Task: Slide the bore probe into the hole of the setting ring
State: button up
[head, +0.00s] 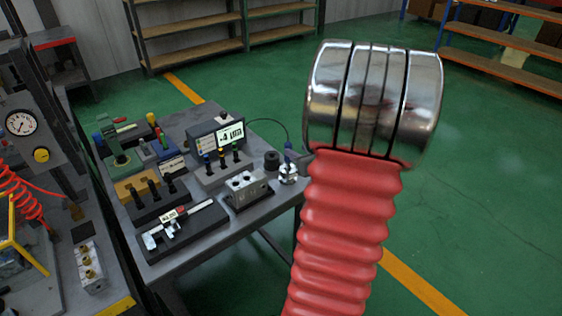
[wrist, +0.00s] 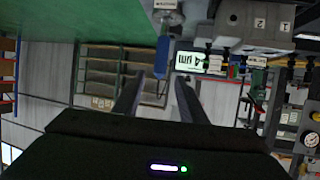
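The bore probe (head: 290,152) has a blue handle with a thin dark cable at its top end. It stands upright at the bench's right corner, over a shiny silver piece that looks like the setting ring (head: 289,173). In the upside-down wrist view, the blue probe (wrist: 163,57) points up toward the silver ring (wrist: 168,17). How far its tip is in the hole cannot be told. My gripper (wrist: 159,78) has its two dark fingers apart, with the blue handle showing between and beyond the tips and clear gaps either side. In the head view my arm mostly hides the gripper.
A metal valve block (head: 248,189) and a black cylinder (head: 271,160) stand close left of the ring. Behind are the readout box (head: 216,137) and a plug-gauge stand (head: 222,168). A caliper tray (head: 180,228) lies at the front. Open green floor (head: 480,170) lies right of the bench.

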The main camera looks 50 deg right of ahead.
jog(key=w+a+r+g, duration=0.1)
jog(key=w+a+r, duration=0.15)
jog(key=a, duration=0.35)
jog(key=w+a+r+n+g, duration=0.1)
jog(key=w+a+r, duration=0.1)
jog(key=a+r, duration=0.3)
jog(key=w+a+r+g, duration=0.1)
jog(key=w+a+r, duration=0.1)
jog(key=a, duration=0.4)
jog(key=s+a+n+g+y, duration=0.1)
jog(key=s+a, duration=0.3)
jog(key=a, duration=0.6)
jog(key=s+a+n+g+y, duration=0.1)
jog(key=s+a+y, duration=0.2)
jog(key=a, duration=0.7)
jog(key=s+a+n+g+y, duration=0.1)
jog(key=s+a+n+y, duration=0.1)
jog(key=s+a, duration=0.4)
jog(key=a, duration=0.3)
jog(key=shift+s+a+r+g, duration=0.25)
jog(key=shift+a+g, duration=0.05)
jog(key=shift+a, duration=0.1)
